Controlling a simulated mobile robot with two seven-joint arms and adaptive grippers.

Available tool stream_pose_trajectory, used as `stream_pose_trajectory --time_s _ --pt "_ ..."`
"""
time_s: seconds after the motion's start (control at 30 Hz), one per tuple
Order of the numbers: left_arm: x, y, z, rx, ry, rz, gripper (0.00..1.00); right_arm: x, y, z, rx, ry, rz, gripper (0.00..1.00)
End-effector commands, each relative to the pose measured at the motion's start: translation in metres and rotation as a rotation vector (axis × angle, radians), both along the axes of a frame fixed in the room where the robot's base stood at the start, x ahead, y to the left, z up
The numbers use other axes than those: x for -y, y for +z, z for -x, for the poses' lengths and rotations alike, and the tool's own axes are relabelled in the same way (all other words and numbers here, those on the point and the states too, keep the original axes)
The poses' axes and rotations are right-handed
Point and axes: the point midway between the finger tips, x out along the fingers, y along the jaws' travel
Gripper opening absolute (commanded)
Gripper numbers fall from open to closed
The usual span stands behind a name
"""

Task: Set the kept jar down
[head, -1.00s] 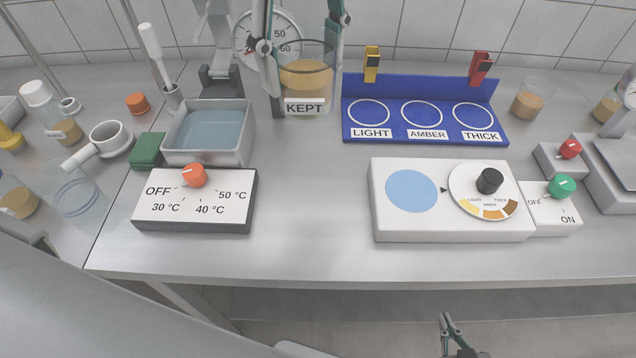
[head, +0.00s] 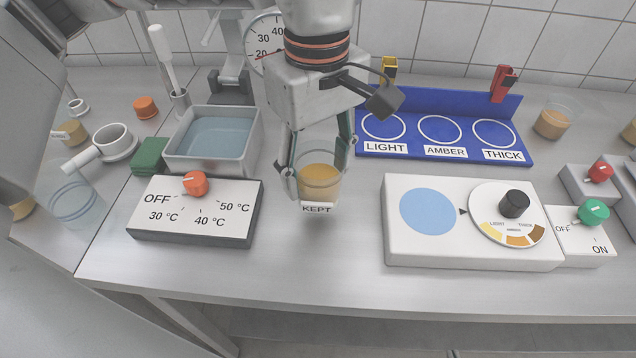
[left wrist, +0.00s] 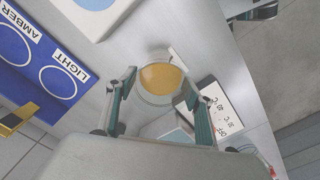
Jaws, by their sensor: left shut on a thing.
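The kept jar (head: 320,184) is a clear jar of amber liquid with a KEPT label on its front. My left gripper (head: 318,172) is shut on it, one finger on each side. The jar is upright, in front of the water bath and left of the white panel with the blue disc. I cannot tell whether its base touches the table. In the left wrist view the jar (left wrist: 162,80) sits between the fingertips (left wrist: 160,84), seen from above. My right gripper (left wrist: 262,10) shows only in part at the top edge of that view; its jaws are unclear.
The temperature box (head: 195,208) is left of the jar and the white dial panel (head: 410,250) is right. The blue rack (head: 440,150) with LIGHT, AMBER and THICK rings stands behind right, its rings empty. The metal bath (head: 254,135) is behind left. Bare table lies in front.

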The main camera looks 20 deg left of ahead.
Motion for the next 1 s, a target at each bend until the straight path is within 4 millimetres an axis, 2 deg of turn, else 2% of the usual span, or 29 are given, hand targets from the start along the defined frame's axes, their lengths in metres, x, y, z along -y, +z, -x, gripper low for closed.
stream_pose_trajectory --time_s 0.3,0.7,0.73,0.8,1.0 --pt "0.000 -0.040 0.001 -0.005 -0.001 0.000 0.22 -0.001 -0.002 -0.002 0.003 0.005 -0.002 0.00" --pt "0.000 -0.043 0.000 0.000 -0.001 0.000 0.22 -0.002 0.001 -0.007 0.013 0.007 -0.002 0.00" --pt "0.000 -0.044 0.000 -0.001 -0.001 -0.001 0.54 -0.002 0.001 -0.007 0.013 0.008 -0.002 0.00" --pt "0.000 -0.043 0.000 -0.001 -0.001 -0.001 0.69 -0.002 0.001 -0.006 0.012 0.008 -0.002 0.00" --pt "0.000 -0.043 0.000 -0.001 -0.001 -0.001 0.69 -0.003 -0.001 -0.002 0.005 0.008 -0.003 0.00"
